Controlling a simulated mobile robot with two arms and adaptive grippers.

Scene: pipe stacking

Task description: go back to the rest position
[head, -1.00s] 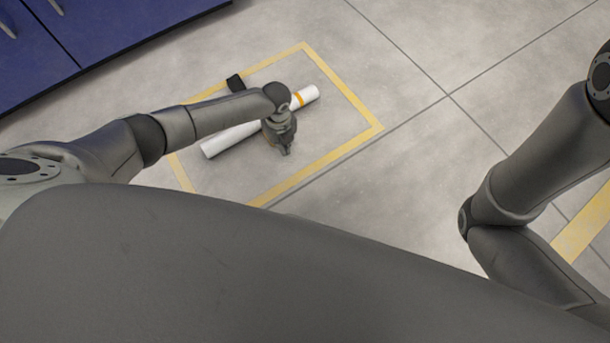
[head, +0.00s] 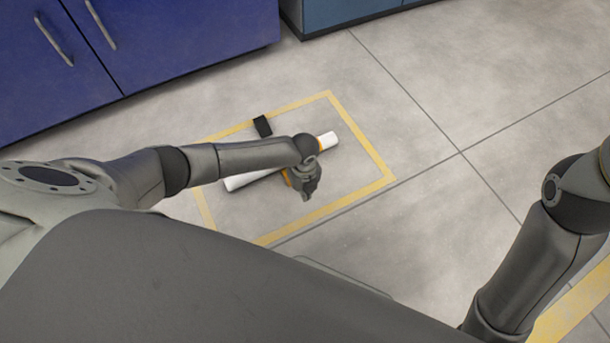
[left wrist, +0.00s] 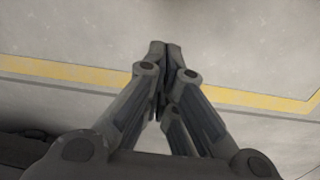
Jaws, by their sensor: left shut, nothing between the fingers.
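My left gripper (head: 307,190) is shut and empty, in front of a white pipe in the head view. In the left wrist view its fingertips (left wrist: 158,48) meet, with bare floor and a yellow line beyond them. The white pipe (head: 328,140) lies inside a yellow floor outline (head: 378,163); my left forearm hides its middle. My right arm shows at the right of the head view, but its gripper is out of view.
A black block (head: 262,126) stands by the pipe, at the far side of the outline. Blue cabinets (head: 180,45) stand at the back left. Another yellow strip (head: 570,305) is at the lower right. The floor right of the outline is clear.

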